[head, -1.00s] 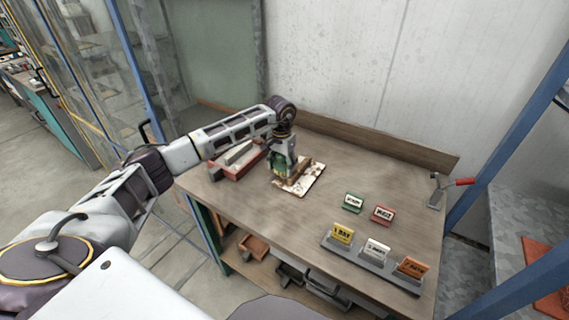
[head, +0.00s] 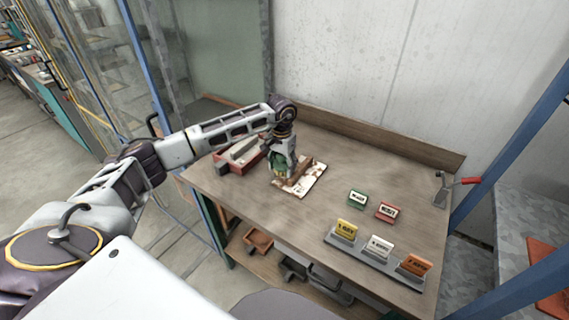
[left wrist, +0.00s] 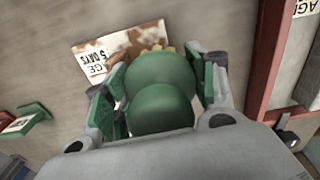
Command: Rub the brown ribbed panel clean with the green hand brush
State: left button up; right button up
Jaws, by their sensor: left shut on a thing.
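My left gripper (head: 281,165) is shut on the green hand brush (head: 277,168), above the left part of the panel. In the left wrist view the brush's rounded green back (left wrist: 160,100) fills the space between the fingers (left wrist: 160,88). A pale, brown-stained panel (head: 313,182) lies on the bench under the brush. My right gripper is not in view.
A red tray (head: 233,168) with grey bars lies left of the panel. Green (head: 357,198) and red (head: 387,212) signs stand to the right. A rack (head: 372,262) with yellow, white and orange cards is at the front right. The bench (head: 350,155) is otherwise largely clear.

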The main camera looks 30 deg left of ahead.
aim_at(278, 168)
pick_arm(q)
jog(key=shift+s+a+f, duration=0.1)
jog(key=shift+s+f, duration=0.25)
jog(key=shift+s, duration=0.35)
jog(key=shift+s+a+f, duration=0.1)
jog(key=shift+s+f, duration=0.2)
jog(key=shift+s, duration=0.5)
jog(key=shift+s+r, duration=0.1)
jog(key=shift+s, duration=1.4)
jog(key=shift+r, duration=0.15)
jog(key=shift+w+a+r+p, duration=0.15)
jog(key=shift+r+p, duration=0.5)
jog(key=shift+r, duration=0.35)
notch_tip(278, 168, up, 4)
jog(key=shift+w+r+p, duration=0.1)
jog(key=shift+r+p, duration=0.05)
jog(key=shift+p, duration=0.7)
jog(key=shift+r, duration=0.1)
